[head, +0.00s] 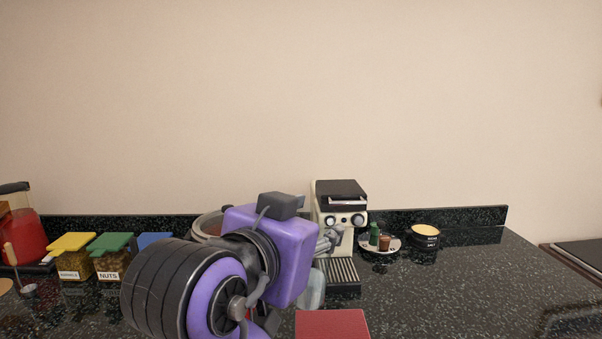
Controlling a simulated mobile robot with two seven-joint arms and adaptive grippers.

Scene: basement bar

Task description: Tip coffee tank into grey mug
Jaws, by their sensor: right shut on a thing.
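My right arm and gripper (328,241), purple, black and grey, fill the lower middle of the head view in front of the coffee machine (343,207). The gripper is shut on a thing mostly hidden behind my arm. A clear, rounded piece (314,291) shows just below the purple wrist; it seems to be part of the coffee tank, but its tilt and contents cannot be told. I cannot make out a grey mug; it may be hidden behind my arm. My left gripper is not in view.
Lidded jars (76,258) and a red appliance (27,238) stand left. A red block (332,325) is at the front.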

